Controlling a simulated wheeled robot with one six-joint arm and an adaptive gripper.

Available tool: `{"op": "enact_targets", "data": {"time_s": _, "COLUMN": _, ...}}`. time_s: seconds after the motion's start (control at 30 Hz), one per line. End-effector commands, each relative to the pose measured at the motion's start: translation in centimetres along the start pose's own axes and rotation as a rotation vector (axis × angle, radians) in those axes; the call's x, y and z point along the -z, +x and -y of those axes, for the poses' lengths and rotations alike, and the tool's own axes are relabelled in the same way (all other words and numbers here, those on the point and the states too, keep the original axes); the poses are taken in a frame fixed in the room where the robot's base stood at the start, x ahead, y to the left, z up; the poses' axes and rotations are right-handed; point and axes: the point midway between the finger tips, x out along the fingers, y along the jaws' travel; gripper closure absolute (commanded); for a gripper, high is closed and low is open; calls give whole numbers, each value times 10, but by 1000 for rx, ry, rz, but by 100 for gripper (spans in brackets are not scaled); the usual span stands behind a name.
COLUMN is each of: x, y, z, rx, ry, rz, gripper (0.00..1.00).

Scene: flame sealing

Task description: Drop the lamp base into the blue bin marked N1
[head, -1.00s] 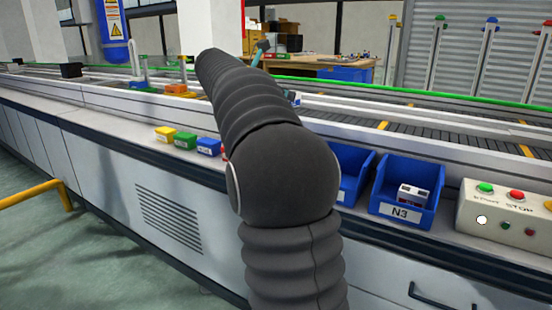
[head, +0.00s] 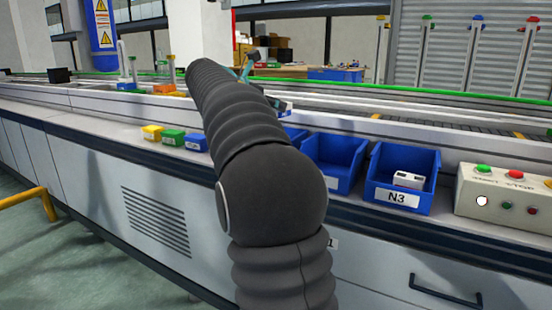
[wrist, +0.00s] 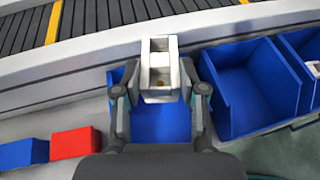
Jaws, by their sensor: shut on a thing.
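The lamp base is a white, open, box-like piece (wrist: 160,48) in the wrist view. My gripper (wrist: 160,92) is shut on it, with one finger on each side. A blue bin (wrist: 160,128) lies below the gripper and the lamp base, partly covered by both. The lamp base appears above the bin's far part; the height gap is unclear. No label shows on this bin, so I cannot read whether it is N1.
An empty blue bin (wrist: 232,107) stands right of the one below me. Bin N3 (head: 397,199) holds white pieces. Small red (wrist: 76,143) and blue (wrist: 22,154) boxes stand to the left. A control box (head: 505,193) stands right of N3. A conveyor runs behind.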

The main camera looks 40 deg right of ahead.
Motion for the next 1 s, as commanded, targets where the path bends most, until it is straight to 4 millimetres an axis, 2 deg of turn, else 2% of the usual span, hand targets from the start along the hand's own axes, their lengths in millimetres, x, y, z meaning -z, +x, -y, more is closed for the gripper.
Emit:
{"op": "enact_targets", "data": {"time_s": 0.07, "x": -1, "y": 0, "z": 0, "rx": 0, "ry": 0, "rz": 0, "gripper": 94}}
{"op": "enact_targets", "data": {"time_s": 0.1, "x": -1, "y": 0, "z": 0, "rx": 0, "ry": 0, "rz": 0, "gripper": 54}}
{"op": "enact_targets", "data": {"time_s": 0.2, "x": -1, "y": 0, "z": 0, "rx": 0, "ry": 0, "rz": 0, "gripper": 30}}
{"op": "enact_targets", "data": {"time_s": 0.5, "x": 0, "y": -1, "z": 0, "rx": 0, "ry": 0, "rz": 0, "gripper": 30}}
{"op": "enact_targets", "data": {"time_s": 0.63, "x": -1, "y": -8, "z": 0, "rx": -1, "ry": 0, "rz": 0, "gripper": 30}}
{"op": "enact_targets", "data": {"time_s": 0.77, "x": -1, "y": -27, "z": 0, "rx": -4, "ry": 1, "rz": 0, "gripper": 30}}
{"op": "enact_targets", "data": {"time_s": 1.0, "x": -1, "y": -75, "z": -1, "rx": -5, "ry": 1, "rz": 1, "gripper": 30}}
